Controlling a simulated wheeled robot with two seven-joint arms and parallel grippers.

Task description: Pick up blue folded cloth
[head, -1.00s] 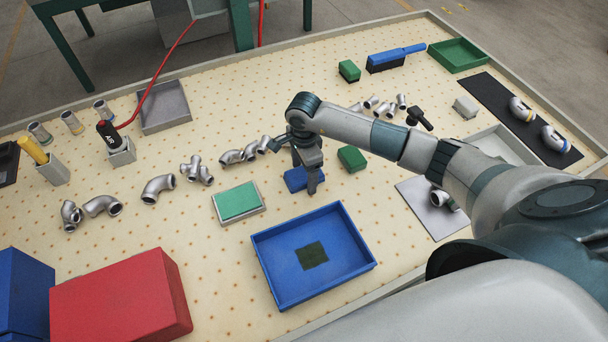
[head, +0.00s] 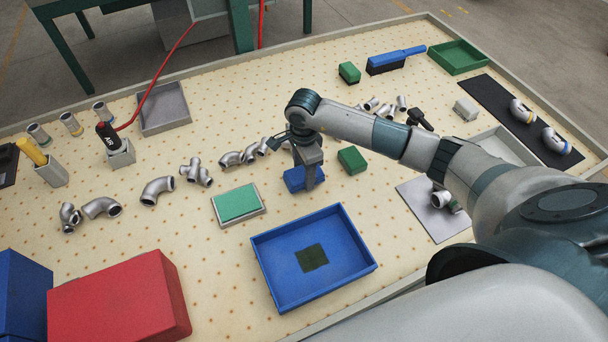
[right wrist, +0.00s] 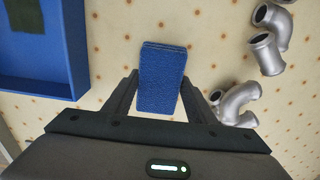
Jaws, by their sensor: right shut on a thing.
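The blue folded cloth (head: 296,179) lies on the dotted tabletop, just behind the blue tray. In the right wrist view the cloth (right wrist: 162,76) stands between the two fingers, its folded layers showing at the far edge. My right gripper (head: 306,184) reaches down over the cloth and is shut on it, with a finger on each side; the fingers also show in the right wrist view (right wrist: 160,100). Part of the cloth is hidden by the gripper in the head view. I cannot tell whether it is clear of the table. My left gripper is not in view.
A blue tray (head: 276,288) with a dark patch inside is in front of the cloth. A green block (head: 352,160) is close on the right. Metal pipe elbows (head: 233,158) lie to the left, behind a green pad (head: 238,202). A red box (head: 120,305) stands front left.

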